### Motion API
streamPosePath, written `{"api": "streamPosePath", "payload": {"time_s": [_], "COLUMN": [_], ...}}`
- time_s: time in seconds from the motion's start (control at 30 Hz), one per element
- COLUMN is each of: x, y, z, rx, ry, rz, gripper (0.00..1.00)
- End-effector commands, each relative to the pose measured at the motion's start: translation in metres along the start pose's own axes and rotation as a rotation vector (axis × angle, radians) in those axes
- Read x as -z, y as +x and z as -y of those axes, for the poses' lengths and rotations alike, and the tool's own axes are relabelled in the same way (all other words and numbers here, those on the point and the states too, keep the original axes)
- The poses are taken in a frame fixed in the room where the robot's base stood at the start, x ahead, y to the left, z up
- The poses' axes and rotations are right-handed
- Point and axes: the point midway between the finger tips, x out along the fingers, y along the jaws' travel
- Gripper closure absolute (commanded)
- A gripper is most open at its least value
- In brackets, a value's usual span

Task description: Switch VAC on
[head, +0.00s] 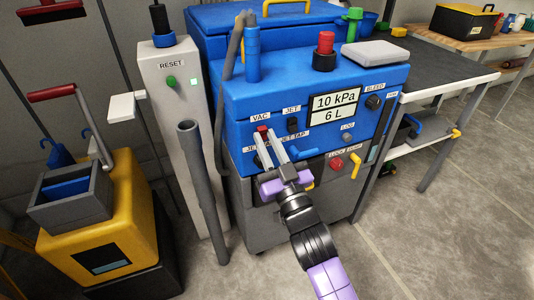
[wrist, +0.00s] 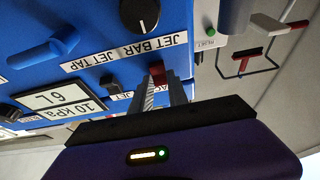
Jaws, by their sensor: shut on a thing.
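The red VAC switch (head: 262,129) is on the front panel of the blue machine (head: 235,95), just below the VAC label (head: 261,117). My gripper (head: 267,136) reaches up to it from below, one finger on each side. In the wrist view the picture is turned over, and the red switch (wrist: 157,73) shows between the tips of my gripper (wrist: 161,84). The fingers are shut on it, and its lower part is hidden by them. I cannot tell clearly which way the switch is tipped.
A black JET switch (head: 292,124) sits right beside it. The display (head: 335,106) reads 10 kPa and 6 L. A grey upright tube (head: 202,190) and the RESET post (head: 175,110) stand at left. Floor is clear at lower right.

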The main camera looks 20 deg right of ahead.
Motion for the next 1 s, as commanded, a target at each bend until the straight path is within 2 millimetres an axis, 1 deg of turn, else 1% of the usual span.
{"api": "streamPosePath", "payload": {"time_s": [0.03, 0.27, 0.53, 0.9, 0.93, 1.0], "x": [-0.0055, -0.0070, -0.0042, -0.0024, -0.0024, -0.0026], "y": [-0.0009, -0.0013, -0.0012, -0.0014, -0.0014, -0.0015], "z": [-0.0003, -0.0003, -0.0001, 0.0000, 0.0000, 0.0000], "rx": [0.000, 0.000, 0.000, 0.000, 0.000, 0.000], "ry": [-0.001, -0.001, 0.000, 0.000, 0.000, 0.000], "rz": [-0.013, -0.059, -0.093, -0.095, -0.095, -0.095], "gripper": [1.00, 1.00, 1.00, 1.00, 0.74, 0.60]}}
